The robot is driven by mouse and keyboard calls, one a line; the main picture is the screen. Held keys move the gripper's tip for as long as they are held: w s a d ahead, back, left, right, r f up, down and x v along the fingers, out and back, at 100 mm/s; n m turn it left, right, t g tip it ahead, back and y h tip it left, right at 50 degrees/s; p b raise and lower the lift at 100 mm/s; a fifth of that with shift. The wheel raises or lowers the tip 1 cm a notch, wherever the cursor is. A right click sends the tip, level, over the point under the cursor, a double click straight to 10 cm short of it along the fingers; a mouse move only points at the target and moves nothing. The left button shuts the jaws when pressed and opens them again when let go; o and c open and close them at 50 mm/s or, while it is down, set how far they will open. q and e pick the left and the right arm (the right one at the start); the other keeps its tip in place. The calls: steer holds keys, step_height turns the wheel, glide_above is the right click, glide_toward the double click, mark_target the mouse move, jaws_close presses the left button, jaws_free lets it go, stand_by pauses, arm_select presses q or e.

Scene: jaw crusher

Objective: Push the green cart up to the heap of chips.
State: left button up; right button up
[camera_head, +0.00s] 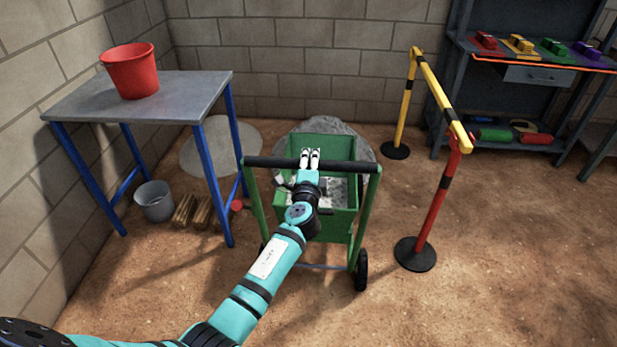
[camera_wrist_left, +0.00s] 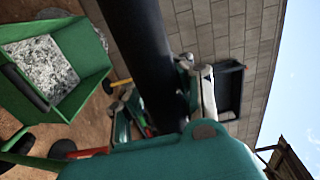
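The green cart (camera_head: 335,225) stands upright in mid-floor, its black handle bar (camera_head: 355,166) facing me. Grey-white chips lie in its bin; the bin (camera_wrist_left: 85,45) and the chips (camera_wrist_left: 42,68) also show in the left wrist view. A grey heap (camera_head: 362,138) lies right behind the cart, largely hidden by the bin. My left gripper (camera_head: 310,157) lies across the middle of the handle bar, fingertips close together and pointing away from me. My right gripper is out of view.
A blue-legged table (camera_head: 175,110) with a red bucket (camera_head: 133,72) stands left. A grey bucket (camera_head: 154,202) and wooden blocks (camera_head: 195,213) lie below it. A yellow-and-red barrier (camera_head: 438,95) stands right of the cart. The floor at lower right is clear.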

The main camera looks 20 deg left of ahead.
arm_select(q)
steer(key=shift+o, duration=1)
steer(key=shift+w+f, duration=0.1)
steer(key=shift+o, duration=1.2)
steer(key=o, duration=0.3)
steer(key=shift+r, duration=0.25)
steer(key=shift+o, duration=0.2)
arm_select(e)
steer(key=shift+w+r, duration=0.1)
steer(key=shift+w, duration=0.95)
